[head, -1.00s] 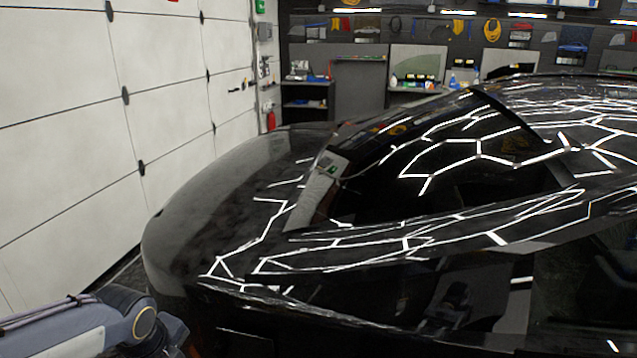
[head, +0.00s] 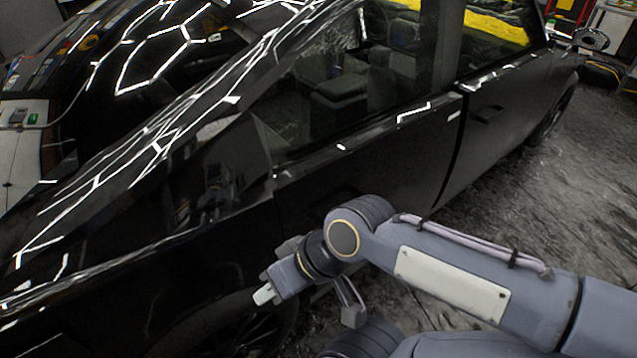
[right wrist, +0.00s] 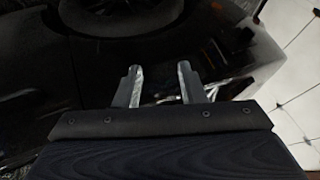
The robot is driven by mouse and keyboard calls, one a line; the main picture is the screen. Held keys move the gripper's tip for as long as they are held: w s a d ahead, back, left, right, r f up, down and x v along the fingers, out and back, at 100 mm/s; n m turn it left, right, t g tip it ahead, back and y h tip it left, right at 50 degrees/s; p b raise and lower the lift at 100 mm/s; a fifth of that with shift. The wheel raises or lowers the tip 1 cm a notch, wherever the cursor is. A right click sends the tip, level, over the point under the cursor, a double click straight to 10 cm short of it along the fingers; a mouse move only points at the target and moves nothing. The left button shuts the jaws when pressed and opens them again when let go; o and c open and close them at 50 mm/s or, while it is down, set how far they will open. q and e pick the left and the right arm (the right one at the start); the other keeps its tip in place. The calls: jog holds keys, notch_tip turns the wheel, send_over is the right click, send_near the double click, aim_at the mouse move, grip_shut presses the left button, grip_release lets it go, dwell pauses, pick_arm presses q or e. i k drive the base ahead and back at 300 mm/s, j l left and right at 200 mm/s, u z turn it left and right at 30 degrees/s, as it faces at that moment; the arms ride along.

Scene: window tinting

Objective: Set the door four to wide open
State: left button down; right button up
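A black car fills the head view. Its nearer side door (head: 375,150) and the door farther along (head: 500,110) lie about flush with the body, with a dark seam between them. A handle (head: 488,114) shows on the farther door; no handle stands out clearly on the nearer one. Which one is door four I cannot tell. My right gripper (head: 265,293) is beside the car's side, in front of a wheel (head: 255,325). In the right wrist view its two fingers (right wrist: 158,86) are apart with nothing between them. My left gripper is out of view.
Grey mottled floor (head: 560,190) lies open along the car's side at the right. A side mirror (head: 591,39) sticks out at the far end of the car. In the right wrist view a dark round tyre shape (right wrist: 115,12) is at the top and white panels (right wrist: 290,60) at the right.

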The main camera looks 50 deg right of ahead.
aim_at(401, 154)
jog(key=z, duration=2.15)
jog(key=i+l+z, duration=0.25)
jog(key=i+z, duration=0.25)
jog(key=i+j, duration=0.05)
jog(key=i, duration=0.05)
